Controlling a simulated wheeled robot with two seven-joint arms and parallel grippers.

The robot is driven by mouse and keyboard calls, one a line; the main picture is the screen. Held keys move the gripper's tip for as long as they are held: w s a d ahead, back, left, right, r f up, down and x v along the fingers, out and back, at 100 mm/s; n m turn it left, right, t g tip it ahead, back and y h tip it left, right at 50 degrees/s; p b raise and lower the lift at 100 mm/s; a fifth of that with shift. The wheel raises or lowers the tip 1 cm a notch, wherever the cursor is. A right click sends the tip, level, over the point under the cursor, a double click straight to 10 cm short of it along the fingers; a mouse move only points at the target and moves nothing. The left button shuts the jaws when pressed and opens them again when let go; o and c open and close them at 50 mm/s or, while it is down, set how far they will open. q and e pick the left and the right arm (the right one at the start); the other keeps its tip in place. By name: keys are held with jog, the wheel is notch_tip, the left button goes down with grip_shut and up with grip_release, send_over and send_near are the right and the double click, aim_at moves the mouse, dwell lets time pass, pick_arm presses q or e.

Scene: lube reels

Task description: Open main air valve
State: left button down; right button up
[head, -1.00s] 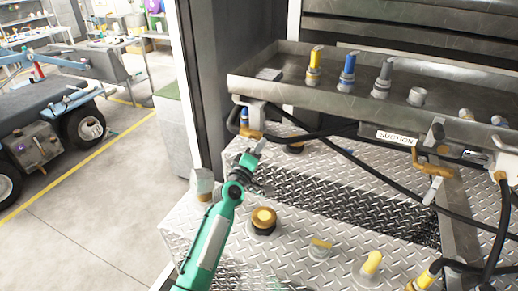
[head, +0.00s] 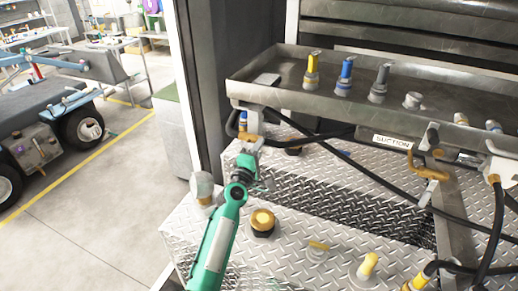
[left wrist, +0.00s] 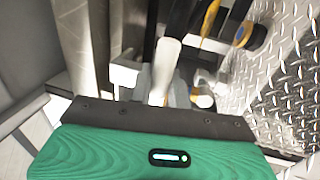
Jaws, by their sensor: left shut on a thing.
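The valve with an orange-yellow handle (head: 246,134) hangs below the left end of the metal tray, beside a black hose. I take it for the main air valve, but no label on it is readable. My left gripper (head: 255,148) is up against the handle's lower side and shut on it; the fingers hide part of the handle. In the left wrist view, a pale finger (left wrist: 166,68) reaches up next to dark hose and a yellow part (left wrist: 210,16). The exact contact is hidden. My right gripper is not in view.
The metal tray (head: 300,96) with yellow, blue and grey fittings overhangs the valve. Black hoses cross the diamond-plate deck (head: 330,215). A brass cap (head: 262,222) and a grey-topped post (head: 202,186) stand near my left arm. A SUCTION label (head: 393,142) is to the right.

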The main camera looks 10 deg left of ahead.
pick_arm(q)
jog(key=c, duration=1.4)
grip_release()
jog(key=shift+o, duration=0.2)
jog(key=shift+s+f, duration=0.2)
jog(key=shift+s, duration=0.2)
jog(key=b+v, duration=0.2)
jog(key=v, duration=1.1)
jog(key=shift+b, duration=0.35)
jog(key=shift+a, duration=0.1)
